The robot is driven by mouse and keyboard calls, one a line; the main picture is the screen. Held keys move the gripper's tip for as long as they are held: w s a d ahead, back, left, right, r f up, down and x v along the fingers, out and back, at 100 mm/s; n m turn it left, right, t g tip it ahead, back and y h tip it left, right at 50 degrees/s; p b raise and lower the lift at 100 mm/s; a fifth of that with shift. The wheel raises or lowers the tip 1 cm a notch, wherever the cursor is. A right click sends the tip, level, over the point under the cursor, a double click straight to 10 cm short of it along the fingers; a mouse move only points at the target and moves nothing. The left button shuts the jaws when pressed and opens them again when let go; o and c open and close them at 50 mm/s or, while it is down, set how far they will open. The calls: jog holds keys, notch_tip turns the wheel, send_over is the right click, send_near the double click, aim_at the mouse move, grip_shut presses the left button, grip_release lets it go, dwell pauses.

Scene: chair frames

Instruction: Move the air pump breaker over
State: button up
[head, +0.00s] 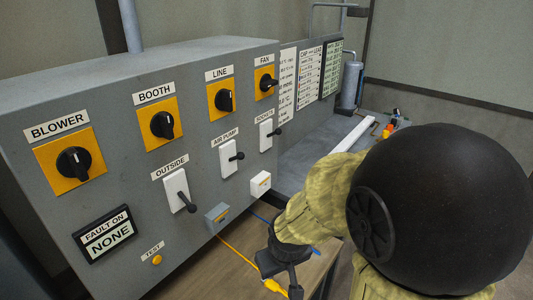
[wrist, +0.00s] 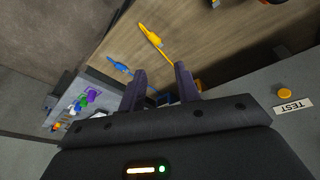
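The air pump breaker (head: 230,155) is a white plate with a black lever on the front of the grey panel, under the AIR PUMP label (head: 225,136). Its lever sticks out toward the right. My gripper (head: 283,272) is low and to the right of the panel, apart from the breaker. In the wrist view my gripper (wrist: 160,85) shows two dark fingers spread apart with nothing gripped between them. The air pump breaker is not visible in the wrist view.
The OUTSIDE breaker (head: 178,190) and SOCKETS breaker (head: 266,134) flank it. Rotary knobs such as LINE (head: 224,100) sit above. A small grey box (head: 217,217) and white box (head: 260,184) protrude below. A yellow cable (head: 240,257) lies on the wooden table (head: 220,275).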

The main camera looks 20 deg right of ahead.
jog(key=w+d+r+n+t+p, duration=0.1)
jog(key=w+d+r+n+t, duration=0.35)
jog(key=w+n, duration=0.45)
jog(key=n+t+y+p, duration=0.3)
jog(key=n+y, duration=0.5)
jog(key=n, duration=2.5)
send_near(243, 156)
jog(key=shift+w+a+f, duration=0.15)
jog(key=shift+w+a, duration=0.2)
jog(key=shift+w, duration=0.3)
jog(key=p+x, duration=0.1)
jog(key=x, duration=0.7)
jog(key=shift+s+f+p, duration=0.1)
jog(key=shift+p, duration=0.25)
jog(key=shift+f, duration=0.1)
jog(key=c, duration=0.5)
